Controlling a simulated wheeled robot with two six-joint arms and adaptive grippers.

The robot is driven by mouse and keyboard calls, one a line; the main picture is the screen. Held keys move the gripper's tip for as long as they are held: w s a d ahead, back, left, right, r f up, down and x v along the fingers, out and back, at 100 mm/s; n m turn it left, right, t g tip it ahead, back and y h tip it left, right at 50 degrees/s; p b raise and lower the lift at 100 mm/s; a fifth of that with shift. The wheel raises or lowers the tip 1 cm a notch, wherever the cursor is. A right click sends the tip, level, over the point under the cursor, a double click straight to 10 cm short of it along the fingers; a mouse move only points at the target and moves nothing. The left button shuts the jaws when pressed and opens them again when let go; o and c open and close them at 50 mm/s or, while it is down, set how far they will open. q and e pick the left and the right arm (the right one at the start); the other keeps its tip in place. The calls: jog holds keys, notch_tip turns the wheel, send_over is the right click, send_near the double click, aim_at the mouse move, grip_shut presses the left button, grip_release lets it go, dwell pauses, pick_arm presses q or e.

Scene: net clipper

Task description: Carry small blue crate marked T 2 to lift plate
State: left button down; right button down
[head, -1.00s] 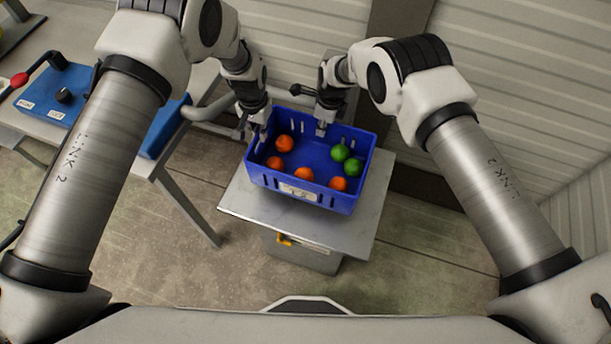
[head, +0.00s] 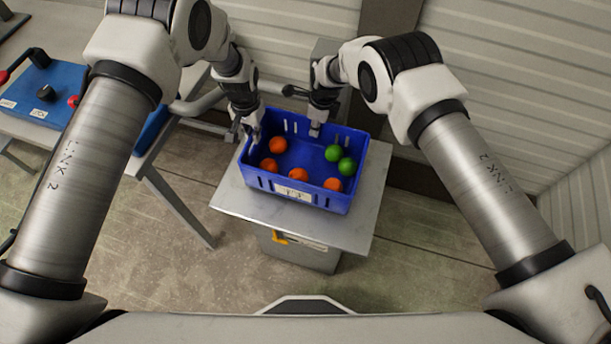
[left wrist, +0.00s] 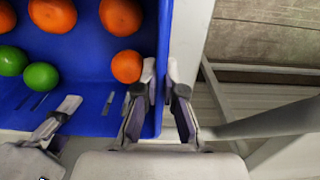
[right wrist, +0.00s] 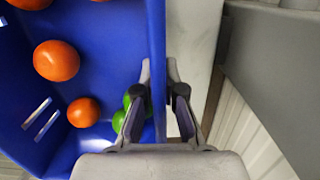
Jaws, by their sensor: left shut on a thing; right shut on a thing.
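The blue crate (head: 330,199) is over the grey lift plate (head: 352,228), with its near wall and pale label facing me. The label's writing is too small to read. I cannot tell whether the crate's underside touches the plate. My left gripper (head: 250,135) is shut on the crate's left wall; in the left wrist view the fingers (left wrist: 165,85) straddle the blue rim. My right gripper (head: 314,130) is shut on the far wall, and its fingers (right wrist: 158,80) straddle the rim in the right wrist view.
A table with a blue control box (head: 45,92) stands at the left. Ribbed wall panels (head: 510,70) close off the back and right. The floor (head: 430,265) in front and to the right of the lift looks clear.

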pick_arm(q)
jog(key=c, duration=1.7)
grip_release()
jog(key=shift+w+d+f, duration=0.1)
jog(key=shift+w+f, duration=0.05)
jog(key=shift+f, duration=0.25)
pick_arm(e)
jog(key=c, duration=1.7)
grip_release()
jog(key=shift+s+a+f, duration=0.1)
jog(key=shift+a+f, duration=0.15)
jog(key=shift+f, duration=0.2)
pick_arm(q)
jog(key=o, duration=0.4)
jog(key=shift+r, duration=0.15)
pick_arm(e)
jog(key=o, duration=0.4)
jog(key=shift+r, duration=0.15)
jog(key=shift+d, duration=0.1)
jog(key=shift+r, duration=0.1)
